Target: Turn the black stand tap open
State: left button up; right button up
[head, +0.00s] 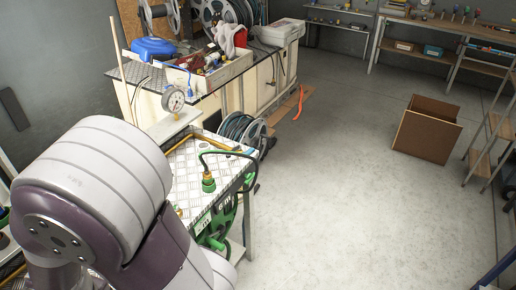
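I cannot make out the black stand tap for certain in the head view. A checker-plate bench top (185,165) stands left of centre. A green hose fitting (208,183) stands upright on it, with a green hose curving up from it. A round pressure gauge (173,100) stands at the back of this bench. My large white and purple arm comes in from the lower left and hides the front left part of the bench. Neither gripper shows in this view.
Another reel (243,130) stands behind. A longer bench holds a wooden crate (210,72). An open brown box (427,128) lies on the otherwise clear floor at right.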

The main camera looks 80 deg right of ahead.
aim_at(239, 147)
jog(key=z, duration=2.5)
